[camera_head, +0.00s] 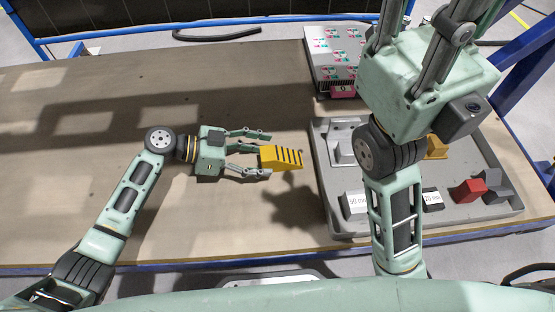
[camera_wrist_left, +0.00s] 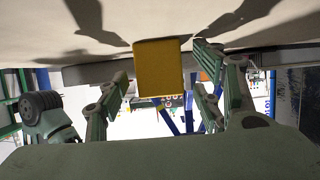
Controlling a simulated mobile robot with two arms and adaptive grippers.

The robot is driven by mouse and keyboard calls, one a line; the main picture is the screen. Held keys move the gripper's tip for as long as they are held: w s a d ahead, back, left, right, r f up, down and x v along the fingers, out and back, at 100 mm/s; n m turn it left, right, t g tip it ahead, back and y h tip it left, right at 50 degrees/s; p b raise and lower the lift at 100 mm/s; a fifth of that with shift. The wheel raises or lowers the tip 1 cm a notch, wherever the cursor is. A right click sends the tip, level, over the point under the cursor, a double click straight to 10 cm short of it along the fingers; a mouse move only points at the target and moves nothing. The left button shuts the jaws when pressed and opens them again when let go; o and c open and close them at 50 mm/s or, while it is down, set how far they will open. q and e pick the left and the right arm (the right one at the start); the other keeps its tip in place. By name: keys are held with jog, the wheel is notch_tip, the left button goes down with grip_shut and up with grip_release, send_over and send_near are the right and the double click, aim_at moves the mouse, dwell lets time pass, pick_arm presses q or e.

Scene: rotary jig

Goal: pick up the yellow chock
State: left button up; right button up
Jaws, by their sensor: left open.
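The yellow chock (camera_head: 283,158) is a wedge with dark stripes across its top, over the brown table left of the grey tray. My left gripper (camera_head: 264,152) is open, its fingers pointing right, with the chock's near end at the fingertips. In the left wrist view the chock (camera_wrist_left: 160,68) shows a plain yellow end face between the open fingers (camera_wrist_left: 165,82). I cannot tell whether the fingers touch it. My right gripper (camera_head: 425,25) is large at the upper right; its fingertips run out of the picture.
The grey tray (camera_head: 335,222) holds a grey bracket (camera_head: 342,143), a red block (camera_head: 466,190), another yellow piece (camera_head: 437,148) and labelled blocks (camera_head: 356,205). A pale box with coloured markings (camera_head: 336,50) stands behind it. The table's left half (camera_head: 75,130) is clear.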

pick_arm(q)
jog(key=shift+c, duration=0.5)
jog(key=c, duration=1.3)
jog(key=shift+c, duration=0.4)
jog(key=shift+r, duration=0.2)
